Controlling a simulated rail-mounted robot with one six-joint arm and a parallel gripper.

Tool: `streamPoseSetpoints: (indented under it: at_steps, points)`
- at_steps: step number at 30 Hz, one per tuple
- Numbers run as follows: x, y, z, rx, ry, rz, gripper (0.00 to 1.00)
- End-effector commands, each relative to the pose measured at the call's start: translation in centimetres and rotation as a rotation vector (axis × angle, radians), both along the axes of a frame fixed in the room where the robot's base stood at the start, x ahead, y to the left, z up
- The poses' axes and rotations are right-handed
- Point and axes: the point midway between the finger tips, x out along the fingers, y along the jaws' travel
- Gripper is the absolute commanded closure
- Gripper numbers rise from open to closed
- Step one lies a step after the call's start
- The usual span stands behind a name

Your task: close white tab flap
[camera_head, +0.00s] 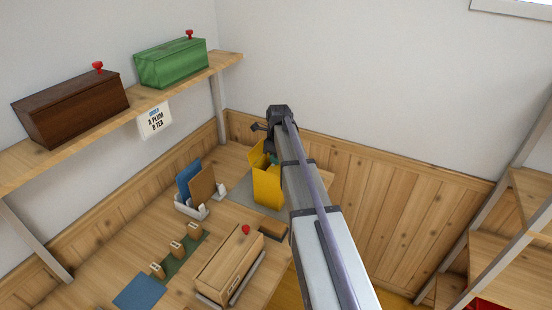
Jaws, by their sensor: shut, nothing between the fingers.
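I cannot make out a white tab flap for certain. A yellow box (267,187) stands upright on a grey mat at the back of the table, partly behind my arm. Its top looks open, with something dark teal at the opening, too small to tell. My gripper (258,127) shows as a small dark shape at the far end of my arm, above the yellow box in the picture. It is shut and holds nothing. My arm hides the right side of the box and whatever lies behind it.
A white rack (191,209) holds blue and brown boards left of the yellow box. A wooden box with a red knob (230,265) stands nearer. Small wooden blocks sit on a green strip (185,252). A wall shelf (160,97) bears a brown box (70,108) and a green box (171,65).

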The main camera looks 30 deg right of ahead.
Motion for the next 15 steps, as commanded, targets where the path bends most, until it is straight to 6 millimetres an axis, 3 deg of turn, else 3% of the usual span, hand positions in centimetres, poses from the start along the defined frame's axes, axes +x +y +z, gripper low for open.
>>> streamPoseSetpoints:
  at_steps: [7,15]
  points:
    - [0.0,0.0,0.0,0.001,0.0,0.0,1.0]
    - [0.0,0.0,1.6,0.001,0.0,0.0,1.0]
